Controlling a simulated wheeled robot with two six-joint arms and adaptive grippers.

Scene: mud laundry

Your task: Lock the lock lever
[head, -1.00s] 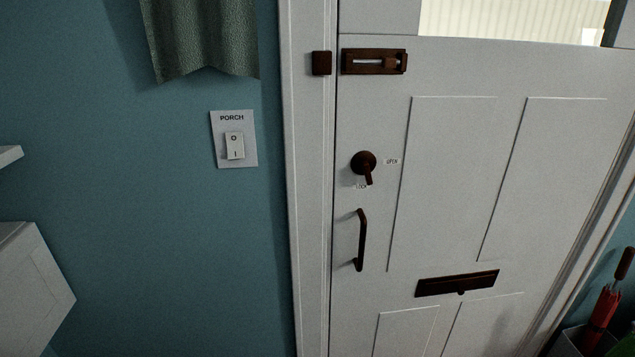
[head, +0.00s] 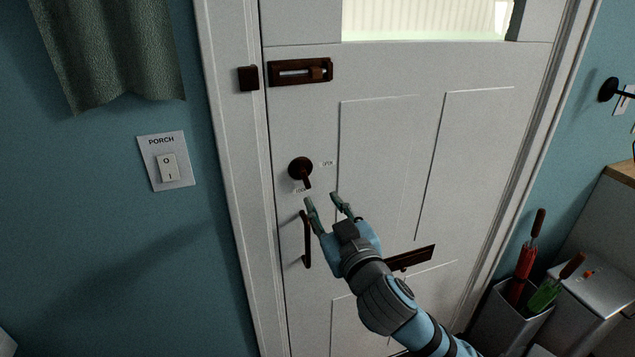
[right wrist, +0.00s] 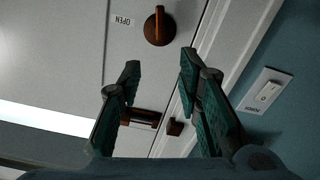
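The lock lever (head: 301,170) is a dark brown round knob with a short handle on the white door. Its handle points down and slightly right, by the lower label (head: 301,189); the OPEN label (head: 327,163) is to its right. In the right wrist view the lever (right wrist: 159,27) is ahead of the fingers, apart from them. My right gripper (head: 323,198) is open and empty, just below and right of the lever, in front of the door. It also shows in the right wrist view (right wrist: 160,72) with its fingers spread. My left gripper is in neither view.
A door handle (head: 306,240) is below the lever, close to my right gripper. A sliding bolt (head: 300,71) is above, and a letter slot (head: 410,257) is partly behind my right arm. A porch switch (head: 167,162) is on the left wall. Umbrellas (head: 524,262) stand at the right.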

